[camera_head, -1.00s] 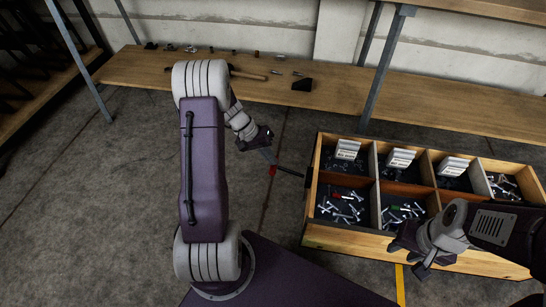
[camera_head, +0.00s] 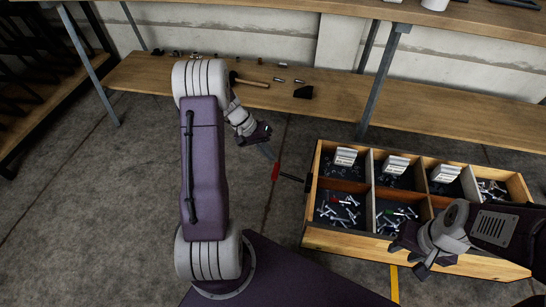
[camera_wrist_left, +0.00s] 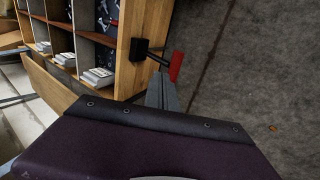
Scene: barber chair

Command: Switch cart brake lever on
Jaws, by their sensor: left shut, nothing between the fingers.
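The brake lever (camera_head: 275,172) has a red grip on a black rod, fixed to the left side of the wooden cart (camera_head: 330,238). In the left wrist view the red grip (camera_wrist_left: 176,66) stands just beyond my fingertips, and its rod meets a black mount (camera_wrist_left: 139,49) on the cart. My left gripper (camera_head: 267,152) is shut and empty, its tip close to the red grip; I cannot tell whether they touch. It also shows in the left wrist view (camera_wrist_left: 163,92). My right gripper (camera_head: 409,256) is open and empty in front of the cart.
The cart's compartments hold white card boxes (camera_head: 345,157) and loose bolts (camera_head: 340,208). Behind is a wooden shelf (camera_head: 430,120) with a hammer (camera_head: 250,81) and a metal leg (camera_head: 382,85). The floor left of the cart is clear.

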